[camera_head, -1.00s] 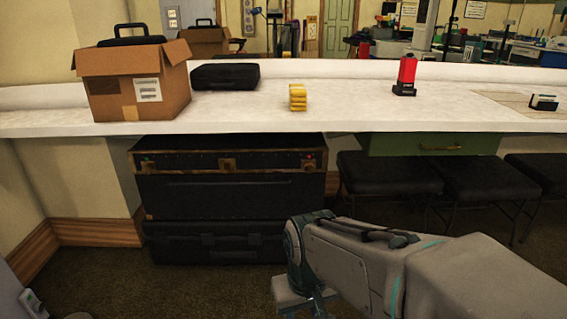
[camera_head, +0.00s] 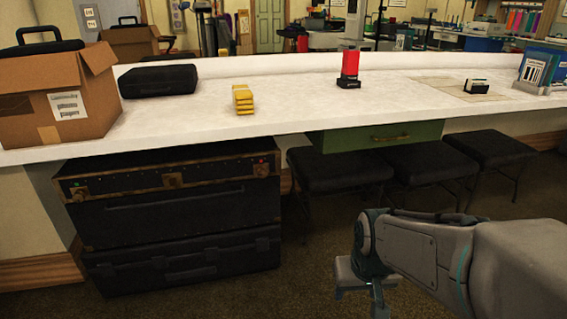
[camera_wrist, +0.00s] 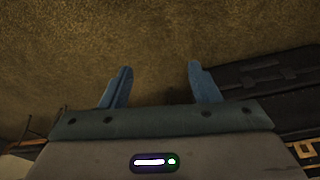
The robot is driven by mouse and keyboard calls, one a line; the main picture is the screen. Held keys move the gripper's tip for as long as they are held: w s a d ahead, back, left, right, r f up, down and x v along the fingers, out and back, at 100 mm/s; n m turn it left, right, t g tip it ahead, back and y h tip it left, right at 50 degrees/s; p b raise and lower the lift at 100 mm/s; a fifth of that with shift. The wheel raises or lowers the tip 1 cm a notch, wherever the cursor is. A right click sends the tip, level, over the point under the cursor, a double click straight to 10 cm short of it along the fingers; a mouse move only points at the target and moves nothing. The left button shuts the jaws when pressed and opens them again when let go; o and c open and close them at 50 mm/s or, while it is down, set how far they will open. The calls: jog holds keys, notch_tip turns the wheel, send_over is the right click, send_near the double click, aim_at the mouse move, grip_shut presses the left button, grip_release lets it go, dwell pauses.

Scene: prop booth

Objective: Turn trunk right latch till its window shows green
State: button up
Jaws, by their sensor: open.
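The black trunk (camera_head: 180,209) with worn brass-coloured edging stands under the white counter, on top of another black case. Its right latch (camera_head: 261,168) is a small brass fitting near the upper right corner, with a red spot at its window. The left latch (camera_head: 77,191) shows a green spot. A brass clasp (camera_head: 173,181) sits between them. My gripper (camera_wrist: 160,82) is open and empty in the wrist view, its two blue fingers apart over the carpet. In the head view my arm is right of the trunk and apart from it; the fingertips are not clear there.
The counter (camera_head: 300,105) overhangs the trunk. A lower black case (camera_head: 185,262) supports it. Black stools (camera_head: 338,170) and a green drawer (camera_head: 380,136) are to the right. A cardboard box (camera_head: 60,100) and a red beacon (camera_head: 350,63) stand on top. Carpet in front is free.

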jog(key=w+a+f+n+t+y+p, duration=0.1)
jog(key=w+a+t, duration=0.3)
jog(key=w, duration=0.6)
jog(key=w+a+f+n+t+y+p, duration=0.15)
jog(key=w+a, duration=0.35)
jog(key=w, duration=0.6)
jog(key=m+t+y+p, duration=0.2)
jog(key=m+t+p, duration=0.25)
jog(key=t, duration=0.45)
send_near(262, 174)
jog(key=b+x, duration=0.3)
jog(key=x, duration=0.5)
jog(key=shift+w+f, duration=0.15)
jog(key=shift+w, duration=0.25)
jog(key=c, duration=1)
